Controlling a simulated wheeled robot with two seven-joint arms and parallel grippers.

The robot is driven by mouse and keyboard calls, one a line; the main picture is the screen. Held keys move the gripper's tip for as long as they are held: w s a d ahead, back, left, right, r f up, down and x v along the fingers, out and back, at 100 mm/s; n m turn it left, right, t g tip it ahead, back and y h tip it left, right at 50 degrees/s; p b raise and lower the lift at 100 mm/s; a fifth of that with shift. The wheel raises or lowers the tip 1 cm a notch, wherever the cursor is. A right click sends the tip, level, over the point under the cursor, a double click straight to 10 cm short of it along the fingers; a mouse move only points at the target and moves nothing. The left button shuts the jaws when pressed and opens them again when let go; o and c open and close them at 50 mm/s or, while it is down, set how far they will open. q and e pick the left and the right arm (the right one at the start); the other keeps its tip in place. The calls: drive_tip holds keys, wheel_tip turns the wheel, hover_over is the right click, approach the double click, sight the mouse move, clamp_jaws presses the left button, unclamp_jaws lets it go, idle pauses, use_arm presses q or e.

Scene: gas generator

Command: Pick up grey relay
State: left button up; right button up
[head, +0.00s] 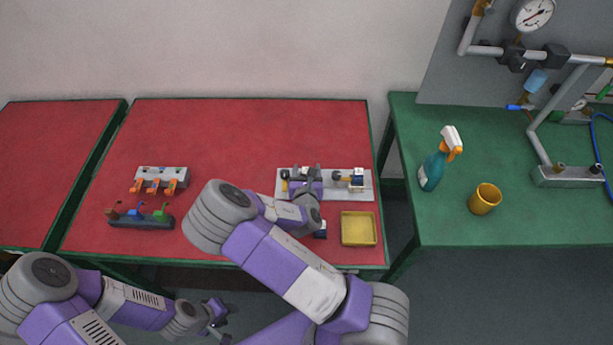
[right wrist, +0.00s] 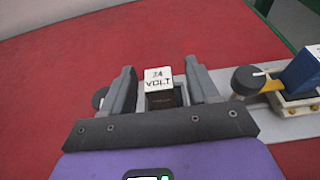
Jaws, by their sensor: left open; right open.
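The grey relay (right wrist: 158,77), a pale block marked "24 VOLT", sits upright in a dark socket on the light mounting plate (head: 367,190). In the head view my right gripper (head: 306,174) covers its place on the plate. In the right wrist view my right gripper (right wrist: 162,86) is open, with one finger on each side of the relay. Gaps show between relay and fingers, so it is not gripped. My left gripper (head: 218,314) is open and low, in front of the red table, away from the relay.
A blue relay (right wrist: 303,71) stands in a socket right of my right gripper, beside a black knob (right wrist: 247,80). A yellow tray (head: 358,229) lies near the front edge of the red table (head: 250,130). A spray bottle (head: 434,168) and yellow cup (head: 485,199) stand on the green table.

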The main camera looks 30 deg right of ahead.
drive_tip(key=c, duration=1.1)
drive_tip(key=shift+r, duration=0.15)
